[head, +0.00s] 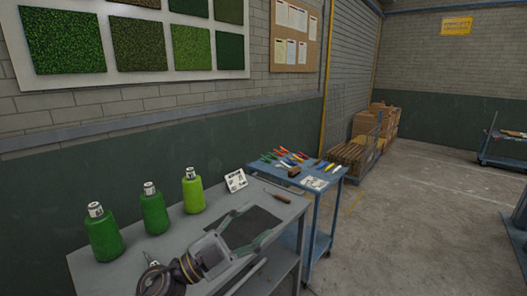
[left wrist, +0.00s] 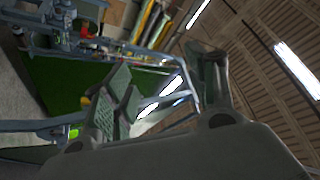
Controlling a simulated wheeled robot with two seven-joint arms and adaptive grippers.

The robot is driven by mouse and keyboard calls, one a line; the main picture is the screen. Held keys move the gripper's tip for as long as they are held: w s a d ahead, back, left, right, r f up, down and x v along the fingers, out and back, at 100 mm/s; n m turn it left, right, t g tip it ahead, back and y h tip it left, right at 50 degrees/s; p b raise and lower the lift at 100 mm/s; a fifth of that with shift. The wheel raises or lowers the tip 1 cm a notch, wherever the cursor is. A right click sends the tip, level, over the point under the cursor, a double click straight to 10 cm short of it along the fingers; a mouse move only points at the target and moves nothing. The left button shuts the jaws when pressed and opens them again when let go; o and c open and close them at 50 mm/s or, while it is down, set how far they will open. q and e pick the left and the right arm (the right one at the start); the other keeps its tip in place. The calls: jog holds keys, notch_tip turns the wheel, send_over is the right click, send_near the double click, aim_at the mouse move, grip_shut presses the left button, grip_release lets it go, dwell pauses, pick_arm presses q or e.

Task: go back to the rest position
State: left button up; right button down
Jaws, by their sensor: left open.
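My left gripper (head: 251,227) is in the head view, at the lower middle, over the grey workbench (head: 134,270). Its fingers are spread, with nothing between them. In the left wrist view its two fingers (left wrist: 165,85) stand apart, with the hall's roof and shelving behind them. A dark flat mat (head: 258,218) lies on the bench beyond and partly behind the fingers. My right gripper is not in either view.
Three green bottles (head: 154,210) stand along the bench's wall side. A small white card (head: 236,180) and a brown-handled tool (head: 281,198) lie farther along. A blue cart (head: 333,187) with several coloured tools adjoins the bench. Open floor (head: 410,220) lies right.

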pick_arm(q)
jog(key=w+a+f+n+t+y, duration=0.3)
jog(key=a+f+n+t+y, duration=0.1)
jog(key=a+n+y, duration=0.4)
jog(key=w+a+f+n+t+y, duration=0.45)
jog(key=a+n+y, duration=0.25)
jog(key=n+y, duration=0.25)
jog(key=s+a+f+n+g+y, duration=0.2)
jog(key=s+a+f+g, duration=0.1)
jog(key=f, duration=0.4)
jog(key=s+a+f+n+g+y, duration=0.1)
jog(key=s+a+f+n+g, duration=0.15)
jog(key=f, duration=0.45)
jog(key=s+f+m+g+h, duration=0.1)
jog(key=s+f+g, duration=0.9)
jog(key=s+f, duration=0.6)
jog(key=s+f+g, duration=0.1)
jog(key=s+f, duration=0.2)
jog(key=f, duration=1.3)
jog(key=s+f+g, duration=0.1)
jog(key=s+f, duration=0.1)
jog(key=f, duration=1.4)
jog(key=s+a+f, duration=0.2)
jog(key=s+f, duration=0.7)
jog(key=s, duration=0.2)
jog(key=s+a+f, duration=0.1)
jog(key=s+f, duration=0.8)
jog(key=s, duration=0.2)
jog(key=shift+a+f+m+g, duration=0.35)
jog(key=shift+f+m+g, duration=0.05)
